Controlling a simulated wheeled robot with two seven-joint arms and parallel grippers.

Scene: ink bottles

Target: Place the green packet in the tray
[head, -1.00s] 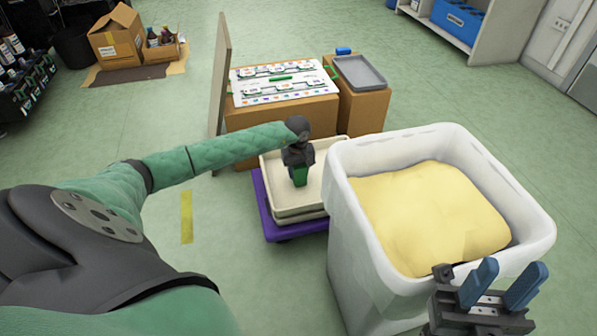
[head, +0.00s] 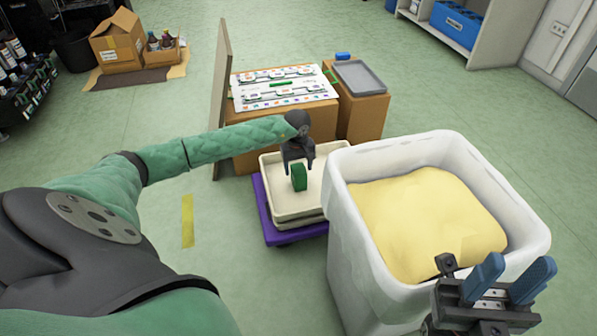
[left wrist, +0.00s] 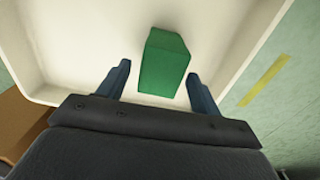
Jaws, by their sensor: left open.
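The green packet (head: 299,177) stands in the cream tray (head: 283,214), below my left gripper (head: 299,165). In the left wrist view the green packet (left wrist: 163,62) lies just beyond and between the open fingers of my left gripper (left wrist: 158,88); no finger appears closed on it. The tray's pale floor and rim (left wrist: 250,50) surround it there. My right gripper (head: 507,278) is at the lower right of the head view, its blue fingers apart with nothing between them.
The tray rests on a purple dolly (head: 263,208). A large white bin (head: 350,225) with yellow contents stands right beside it. Behind are cardboard boxes (head: 357,118), one with a grey tray (head: 358,76), and a brown upright board (head: 220,100).

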